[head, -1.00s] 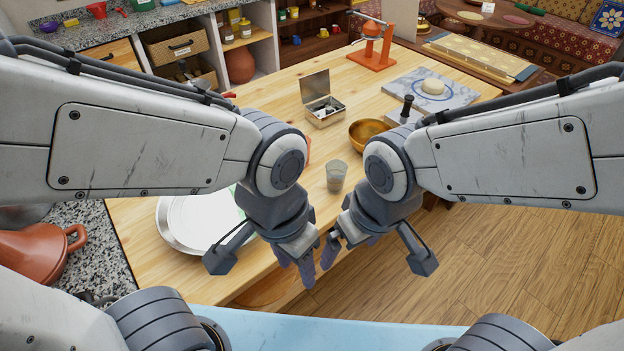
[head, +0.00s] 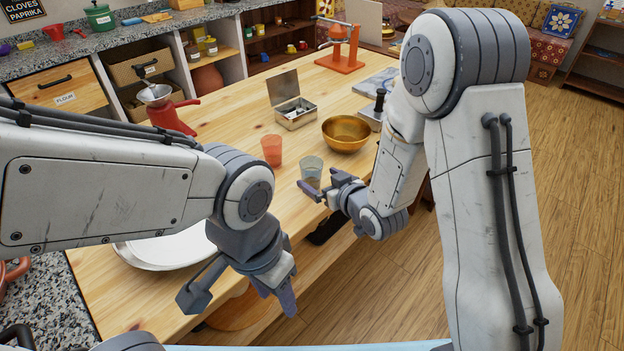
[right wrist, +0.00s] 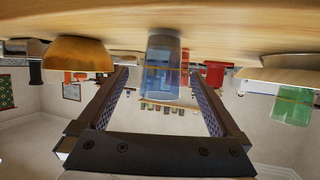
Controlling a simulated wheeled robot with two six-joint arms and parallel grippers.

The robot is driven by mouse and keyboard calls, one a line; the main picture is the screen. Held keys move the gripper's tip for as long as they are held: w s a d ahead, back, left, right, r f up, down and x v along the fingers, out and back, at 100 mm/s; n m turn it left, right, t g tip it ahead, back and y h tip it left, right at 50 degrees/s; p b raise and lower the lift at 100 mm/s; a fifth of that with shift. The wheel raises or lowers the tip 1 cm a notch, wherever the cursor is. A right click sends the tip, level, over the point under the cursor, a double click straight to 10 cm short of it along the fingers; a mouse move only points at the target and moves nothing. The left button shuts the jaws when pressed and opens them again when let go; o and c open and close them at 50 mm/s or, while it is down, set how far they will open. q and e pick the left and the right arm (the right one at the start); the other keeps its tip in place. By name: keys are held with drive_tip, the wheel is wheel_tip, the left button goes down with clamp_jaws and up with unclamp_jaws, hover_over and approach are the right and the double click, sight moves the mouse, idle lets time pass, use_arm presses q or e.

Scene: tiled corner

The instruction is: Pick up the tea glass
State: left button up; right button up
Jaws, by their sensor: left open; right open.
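The clear bluish tea glass (head: 311,168) stands near the table's front edge. My right gripper (head: 322,184) is open and low at its near right side. In the right wrist view, which is upside down, the glass (right wrist: 161,62) shows between the two fingers, at or just beyond their tips, with a gap on each side. I cannot tell whether the tips reach past it. My left gripper (head: 283,294) is open and empty, pointing down in front of the table edge.
A red tumbler (head: 271,150) stands behind and left of the glass. A brass bowl (head: 346,132) and an open metal tin (head: 296,112) are farther back. A round white tray (head: 165,250) lies at left. A green glass (right wrist: 292,106) shows in the right wrist view.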

drive_tip(key=x, duration=0.3)
drive_tip(key=shift+s, duration=0.1)
drive_tip(key=x, duration=0.2)
drive_tip(key=p+x, duration=0.1)
drive_tip(key=x, duration=0.1)
drive_tip(key=shift+s+f, duration=0.15)
drive_tip(key=shift+f, duration=0.25)
drive_tip(key=shift+w+a+f+p, duration=0.2)
drive_tip(key=shift+w+f+p, duration=0.1)
drive_tip(key=shift+w, duration=0.2)
drive_tip(key=c, duration=1.5)
drive_tip(key=shift+r, duration=0.1)
drive_tip(key=shift+c, duration=0.2)
